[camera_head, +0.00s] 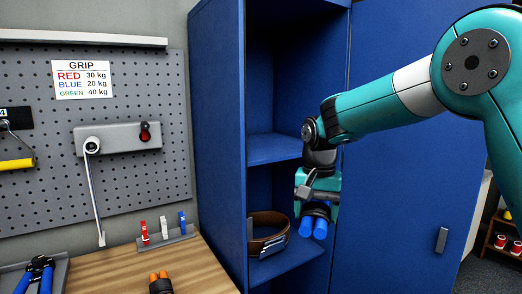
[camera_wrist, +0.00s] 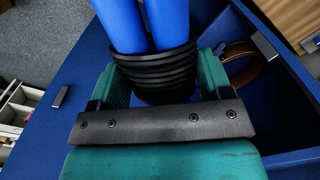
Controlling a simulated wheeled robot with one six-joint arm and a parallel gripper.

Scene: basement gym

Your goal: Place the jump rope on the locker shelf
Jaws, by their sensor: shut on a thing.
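The jump rope is a black coil (camera_wrist: 160,72) with two blue handles (camera_head: 313,227); the handles also fill the top of the wrist view (camera_wrist: 140,22). My gripper (camera_head: 318,198) is shut around the coil, with teal fingers on both sides of it in the wrist view (camera_wrist: 158,85). The handles point away from the gripper. The blue locker (camera_head: 219,140) stands open, with an upper shelf (camera_head: 272,150) and a lower shelf (camera_head: 288,263). My gripper is at the right side of its opening, below the upper shelf's height. I cannot tell how far inside it is.
A brown belt (camera_head: 268,243) lies coiled on the lower shelf, left of the rope. The blue door (camera_head: 395,190) is at the right. A wooden bench (camera_head: 195,268) with hand grippers (camera_head: 38,272) and coloured clips (camera_head: 164,229) is at the left. The upper shelf looks clear.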

